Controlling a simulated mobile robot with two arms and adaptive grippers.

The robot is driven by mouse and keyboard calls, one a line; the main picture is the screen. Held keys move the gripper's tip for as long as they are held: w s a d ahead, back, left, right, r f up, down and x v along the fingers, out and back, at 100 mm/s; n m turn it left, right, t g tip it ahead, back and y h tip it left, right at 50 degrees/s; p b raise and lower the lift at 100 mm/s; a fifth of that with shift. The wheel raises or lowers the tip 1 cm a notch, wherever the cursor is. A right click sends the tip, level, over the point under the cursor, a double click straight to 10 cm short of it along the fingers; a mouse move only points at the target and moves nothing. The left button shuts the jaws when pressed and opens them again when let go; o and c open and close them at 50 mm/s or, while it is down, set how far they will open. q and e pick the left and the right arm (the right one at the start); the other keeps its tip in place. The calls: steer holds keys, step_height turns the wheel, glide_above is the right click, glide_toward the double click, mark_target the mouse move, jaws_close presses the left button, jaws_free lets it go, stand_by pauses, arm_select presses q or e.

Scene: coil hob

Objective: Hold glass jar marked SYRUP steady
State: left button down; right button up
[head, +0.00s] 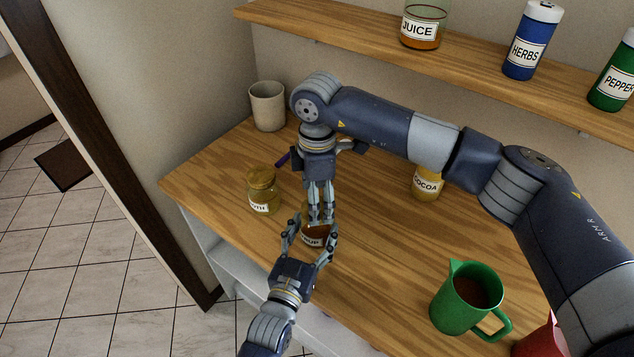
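The glass jar marked SYRUP (314,238) stands near the front edge of the wooden worktop, with brown contents and only the end of its label showing. My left gripper (312,226) reaches in from the front, its fingers on both sides of the jar's body and apparently closed against it. My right gripper (320,220) points down from above, its two fingers close together at the jar's top. These fingers hide the top, so I cannot tell whether they grip a lid.
A glass jar with a label ending in TH (262,192) stands left of the grippers. A beige cup (267,106) is behind, a COCOA jar (427,184) to the right. A green jug (468,298) and a red object (543,342) stand front right. The shelf (465,66) holds several containers.

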arm_select(q)
steer(key=shift+r, duration=0.1)
arm_select(e)
steer(key=shift+f, duration=0.85)
steer(key=c, duration=1.1)
